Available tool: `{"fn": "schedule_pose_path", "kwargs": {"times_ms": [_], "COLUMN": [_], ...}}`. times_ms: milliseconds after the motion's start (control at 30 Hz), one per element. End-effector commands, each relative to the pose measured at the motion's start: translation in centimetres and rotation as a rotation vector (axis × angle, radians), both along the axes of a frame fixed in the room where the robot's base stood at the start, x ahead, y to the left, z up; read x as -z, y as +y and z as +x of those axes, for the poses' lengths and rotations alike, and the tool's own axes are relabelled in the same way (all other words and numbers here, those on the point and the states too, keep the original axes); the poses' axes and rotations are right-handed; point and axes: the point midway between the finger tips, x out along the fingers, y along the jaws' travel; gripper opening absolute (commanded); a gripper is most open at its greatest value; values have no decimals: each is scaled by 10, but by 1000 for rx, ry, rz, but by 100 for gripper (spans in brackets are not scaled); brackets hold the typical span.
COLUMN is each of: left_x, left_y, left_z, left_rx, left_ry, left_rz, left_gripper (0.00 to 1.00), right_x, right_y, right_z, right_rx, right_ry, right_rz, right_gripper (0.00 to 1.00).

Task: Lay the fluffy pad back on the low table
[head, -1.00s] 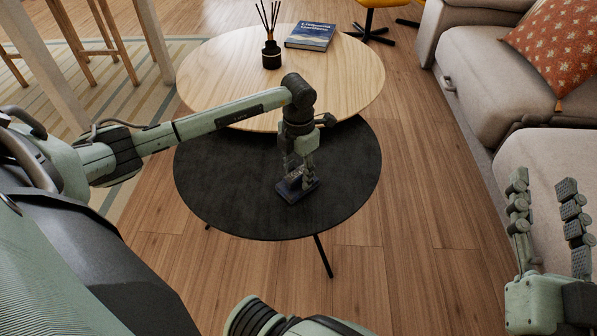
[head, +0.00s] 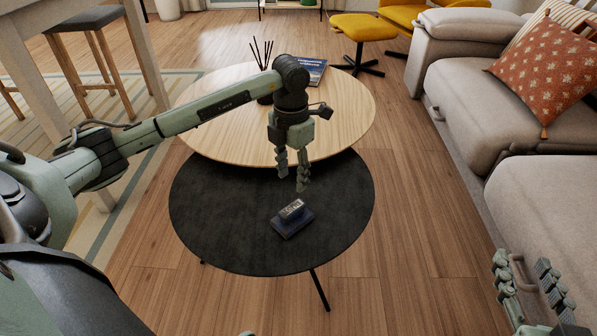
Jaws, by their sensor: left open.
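The small pad (head: 287,226) lies on the black round low table (head: 225,235), right of its middle. It has a dark blue base with a lighter grey-brown strip on top; its fluffiness cannot be made out. My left gripper (head: 292,183) hangs above and just behind the pad in the picture, fingers pointing down, open and empty. A gap shows between its fingertips and the pad. My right gripper (head: 521,263) is at the lower right, fingers up and apart, empty, far from the pad. Its lower part is cut off by the picture edge.
A taller-looking light wood round table (head: 345,110) overlaps the black table's back, bearing a book (head: 312,72) and a reed diffuser (head: 264,92). A grey sofa (head: 470,95) with an orange cushion (head: 548,72) stands at the right. Wood floor between is clear.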

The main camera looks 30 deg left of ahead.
Motion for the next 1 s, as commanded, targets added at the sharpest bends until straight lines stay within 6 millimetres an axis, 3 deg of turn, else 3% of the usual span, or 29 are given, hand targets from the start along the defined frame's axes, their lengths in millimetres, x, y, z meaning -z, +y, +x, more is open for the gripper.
{"fn": "schedule_pose_path", "kwargs": {"times_ms": [133, 233, 267, 333, 400, 467, 533, 567, 600, 633, 700, 767, 800, 867, 900, 1000], "left_x": [-1, 8, 11, 15, 7, -12, -51, -72, -107, -135, -194, -226, -236, -231, -218, -171], "left_y": [-6, -41, -59, -114, -180, -236, -293, -314, -336, -346, -346, -324, -304, -270, -249, -214], "left_z": [-1, -6, -9, -20, -38, -56, -76, -83, -90, -93, -87, -71, -59, -43, -36, -36], "left_rx": [9, 49, 67, 115, 147, 151, 111, 75, 1, -78, -323, -595, -804, -1135, -1354, -1834], "left_ry": [-1, -9, -12, -23, -37, -47, -58, -60, -63, -62, -55, -36, -11, 37, 79, 205], "left_rz": [-18, -120, -176, -348, -575, -798, -1080, -1209, -1394, -1541, -1844, -2047, -2149, -2240, -2259, -2197], "left_gripper": [42, 42, 42, 42, 42, 42, 42, 42, 42, 42, 42, 42, 42, 42, 42, 42], "right_x": [2, 2, 2, 2, 2, 2, 2, 2, 2, 2, 1, 1, 1, 1, 1, 1], "right_y": [-1, -1, -1, -1, -1, -1, -1, -1, -1, -1, -1, -1, -1, -1, -1, -1], "right_z": [0, 0, 0, 0, 0, 0, 0, 0, 0, 0, 0, 0, 0, 0, 0, 0], "right_rx": [2, 2, 2, 2, 2, 2, 2, 2, 2, 2, 2, 2, 2, 1, 1, 1], "right_ry": [9, 9, 9, 8, 8, 8, 8, 7, 7, 7, 7, 6, 6, 6, 6, 5], "right_rz": [-4, -4, -4, -4, -4, -4, -4, -3, -3, -3, -3, -3, -3, -3, -3, -3], "right_gripper": [40, 40, 40, 40, 40, 40, 40, 40, 40, 40, 40, 40, 40, 40, 40, 40]}}
